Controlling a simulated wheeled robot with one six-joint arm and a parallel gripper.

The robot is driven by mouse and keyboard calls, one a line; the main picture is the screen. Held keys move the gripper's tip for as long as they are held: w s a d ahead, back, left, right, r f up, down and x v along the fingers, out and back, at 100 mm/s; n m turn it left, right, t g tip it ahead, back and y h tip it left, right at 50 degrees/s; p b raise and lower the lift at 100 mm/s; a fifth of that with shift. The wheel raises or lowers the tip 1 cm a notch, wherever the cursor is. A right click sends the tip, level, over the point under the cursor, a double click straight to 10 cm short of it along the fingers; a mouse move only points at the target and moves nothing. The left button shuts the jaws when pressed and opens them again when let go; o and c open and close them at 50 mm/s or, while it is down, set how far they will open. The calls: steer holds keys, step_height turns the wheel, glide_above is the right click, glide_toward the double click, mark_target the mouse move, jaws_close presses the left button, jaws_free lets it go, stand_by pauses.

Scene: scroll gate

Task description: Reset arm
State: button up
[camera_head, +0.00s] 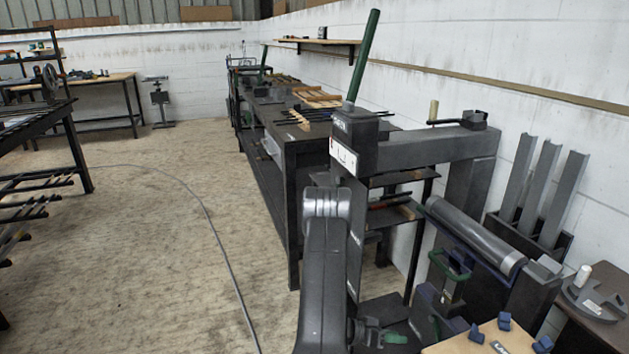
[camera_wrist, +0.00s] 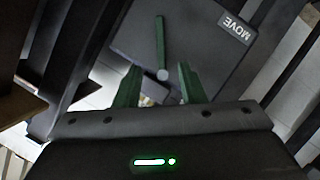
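In the wrist view my gripper (camera_wrist: 159,82) has two green fingers spread apart. A slim green rod with a round grey end (camera_wrist: 162,50) shows between and beyond the fingers, against a dark panel (camera_wrist: 190,45) marked MOVE. The fingers do not close on the rod; how far off it is I cannot tell. In the head view a dark grey arm link (camera_head: 325,270), which appears mine, rises in front. A long green lever (camera_head: 363,55) stands tilted on a dark box (camera_head: 355,145) of the gate frame. My fingers cannot be made out clearly there.
A grey beam (camera_head: 430,148) runs right from the box. A thick grey roller (camera_head: 475,235) and upright grey channels (camera_head: 540,190) stand by the right wall. A long dark workbench (camera_head: 285,130) lies behind. The floor (camera_head: 150,230) at left is open, with a cable across it.

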mark_target(436, 341)
steer(key=b+x, duration=0.2)
steer(key=x, duration=1.1)
steer(key=shift+s+f, duration=0.15)
steer(key=shift+d+f, duration=0.1)
steer(key=shift+d, duration=0.15)
steer(key=shift+w+a+f+m+y+b, duration=0.15)
steer(key=shift+w+m+y+b, duration=0.2)
steer(key=shift+m, duration=0.25)
